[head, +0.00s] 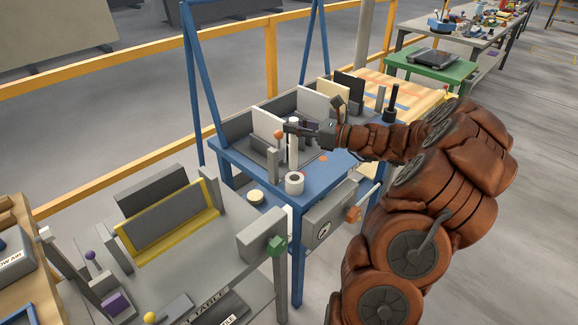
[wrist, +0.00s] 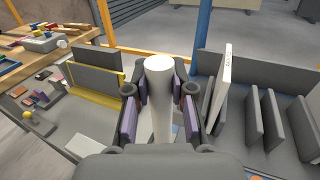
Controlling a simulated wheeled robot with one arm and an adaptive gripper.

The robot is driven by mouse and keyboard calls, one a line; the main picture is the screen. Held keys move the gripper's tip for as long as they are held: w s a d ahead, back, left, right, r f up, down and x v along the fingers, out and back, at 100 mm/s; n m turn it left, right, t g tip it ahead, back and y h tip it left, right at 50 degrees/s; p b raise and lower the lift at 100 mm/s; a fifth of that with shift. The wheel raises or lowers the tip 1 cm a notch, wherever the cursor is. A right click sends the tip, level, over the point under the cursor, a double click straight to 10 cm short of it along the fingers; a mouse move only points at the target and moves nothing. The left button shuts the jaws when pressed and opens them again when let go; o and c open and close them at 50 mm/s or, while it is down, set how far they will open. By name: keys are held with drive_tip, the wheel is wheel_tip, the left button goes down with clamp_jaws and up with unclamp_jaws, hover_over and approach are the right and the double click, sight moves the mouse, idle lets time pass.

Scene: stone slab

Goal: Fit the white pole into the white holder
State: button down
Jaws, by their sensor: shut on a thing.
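The white pole (wrist: 159,100) stands between my gripper's purple-padded fingers (wrist: 158,88) in the wrist view, its round top towards the camera. In the head view the pole (head: 293,155) hangs roughly upright below my gripper (head: 292,128), which is shut on its upper part. The white holder (head: 295,184), a short round cylinder with a dark opening, stands near the front corner of the blue table. The pole is behind the holder in the picture and apart from it. Whether the pole's lower end touches the table is unclear. I cannot make out the holder in the wrist view.
The blue table (head: 228,154) carries upright grey dividers and a white panel (head: 268,128) close behind the pole. A black upright post (head: 390,103) stands to the right. A grey table with a yellow-edged rack (head: 170,225) stands left.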

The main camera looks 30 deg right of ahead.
wheel_tip(320, 180, down, 4)
drive_tip(key=p, duration=0.1)
hover_over(295, 168)
drive_tip(key=shift+w+d+f, duration=0.15)
drive_tip(key=shift+w+f, duration=0.05)
drive_tip(key=shift+f, duration=0.95)
drive_tip(key=shift+w+d+f, duration=0.15)
drive_tip(key=shift+f, duration=1)
drive_tip(key=shift+f, duration=0.15)
drive_tip(key=c, duration=1)
unclamp_jaws()
